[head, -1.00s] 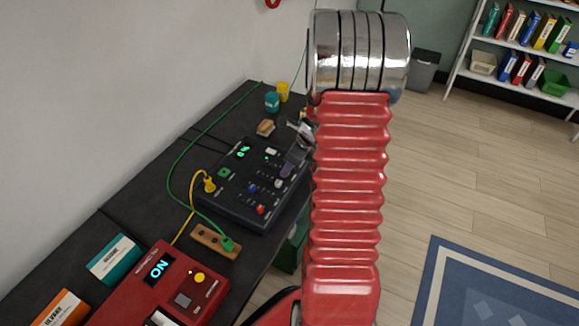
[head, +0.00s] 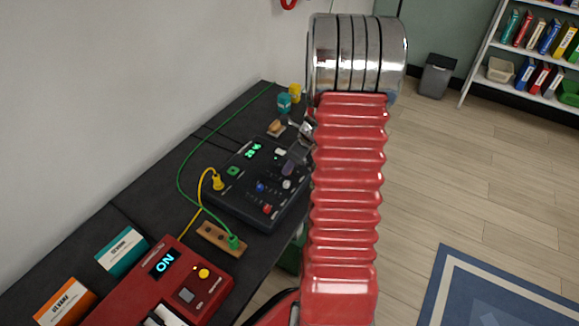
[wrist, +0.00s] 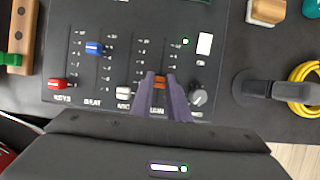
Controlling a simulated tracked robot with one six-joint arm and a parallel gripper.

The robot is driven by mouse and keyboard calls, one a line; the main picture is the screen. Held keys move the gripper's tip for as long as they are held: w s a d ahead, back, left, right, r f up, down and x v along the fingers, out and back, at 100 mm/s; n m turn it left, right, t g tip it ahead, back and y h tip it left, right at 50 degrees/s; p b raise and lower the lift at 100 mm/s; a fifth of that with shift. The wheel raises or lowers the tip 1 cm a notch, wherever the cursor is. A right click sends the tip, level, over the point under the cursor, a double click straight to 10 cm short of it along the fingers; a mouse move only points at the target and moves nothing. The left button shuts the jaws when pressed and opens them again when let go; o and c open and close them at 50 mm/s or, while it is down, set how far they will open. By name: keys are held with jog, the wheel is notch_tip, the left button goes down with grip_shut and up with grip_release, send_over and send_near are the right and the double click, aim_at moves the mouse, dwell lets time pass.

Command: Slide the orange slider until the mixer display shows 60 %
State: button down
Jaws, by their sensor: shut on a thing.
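The mixer (head: 232,190) is a black console on the dark bench in the head view. Its green display (head: 253,151) seems to read about 20 %, though the digits are small. In the wrist view its panel (wrist: 140,20) shows several sliders. The orange slider (wrist: 160,82) sits in the slot second from the right end of the controls, left of a round knob. My gripper (wrist: 160,78) is shut on the orange slider, its purple-grey fingers on either side.
A blue slider (wrist: 93,48), a red slider (wrist: 58,84) and a white slider (wrist: 124,92) stand left of my fingers. A knob (wrist: 197,95) is close on the right. In the head view, yellow and green cables and a red console (head: 215,262) lie nearby.

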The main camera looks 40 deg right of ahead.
jog(key=shift+w+d, duration=0.1)
jog(key=c, duration=1.7)
grip_release()
jog(key=v, duration=1.3)
jog(key=shift+s+r, duration=0.3)
